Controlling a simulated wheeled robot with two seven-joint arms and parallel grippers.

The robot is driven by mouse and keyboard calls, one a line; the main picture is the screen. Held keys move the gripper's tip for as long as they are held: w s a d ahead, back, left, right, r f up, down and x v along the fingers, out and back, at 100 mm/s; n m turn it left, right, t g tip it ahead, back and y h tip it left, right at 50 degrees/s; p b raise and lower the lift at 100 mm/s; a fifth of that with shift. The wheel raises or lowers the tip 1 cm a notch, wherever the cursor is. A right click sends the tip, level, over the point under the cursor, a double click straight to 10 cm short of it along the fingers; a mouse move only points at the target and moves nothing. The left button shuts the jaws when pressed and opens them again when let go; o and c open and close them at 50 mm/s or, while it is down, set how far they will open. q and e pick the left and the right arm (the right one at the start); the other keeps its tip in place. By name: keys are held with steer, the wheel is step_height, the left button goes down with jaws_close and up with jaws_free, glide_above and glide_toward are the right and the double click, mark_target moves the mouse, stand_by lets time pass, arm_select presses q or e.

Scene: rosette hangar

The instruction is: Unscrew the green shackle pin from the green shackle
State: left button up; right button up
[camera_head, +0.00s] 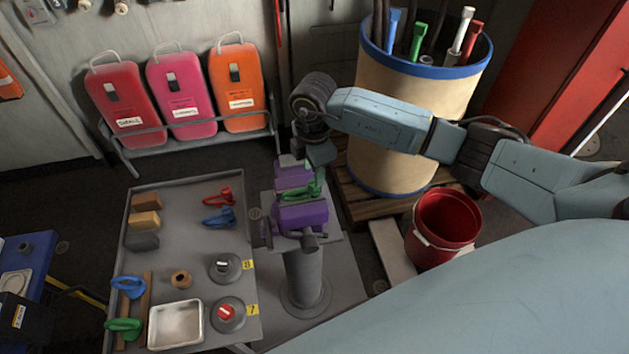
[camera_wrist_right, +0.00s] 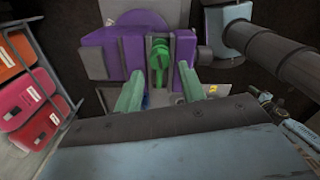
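The green shackle (camera_wrist_right: 160,58) is held between the jaws of the purple vise (camera_wrist_right: 112,50), seen in the right wrist view. In the head view the purple vise (camera_head: 302,216) stands on a grey post, with green parts between its jaws. The pin cannot be clearly told from the shackle body. My right gripper (camera_wrist_right: 159,88) is open, its two pale green fingers apart and pointing at the vise, with the green shackle showing in the gap beyond them. Nothing is visibly gripped. My left gripper is in neither view.
A red bucket (camera_head: 443,225) and a drum (camera_head: 408,120) stand right of the vise.

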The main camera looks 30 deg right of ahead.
mark_target(314, 190)
steer(key=m, duration=0.5)
steer(key=shift+f, duration=0.1)
steer(key=m, duration=0.4)
steer(key=shift+a+m, duration=0.1)
steer(key=shift+m, duration=0.2)
steer(key=shift+a, duration=0.1)
steer(key=shift+m, duration=0.8)
steer(key=shift+d+m, duration=0.2)
steer(key=shift+m, duration=0.3)
steer(key=shift+f+b, duration=0.55)
steer(key=shift+f, duration=0.4)
steer(key=shift+f, duration=0.1)
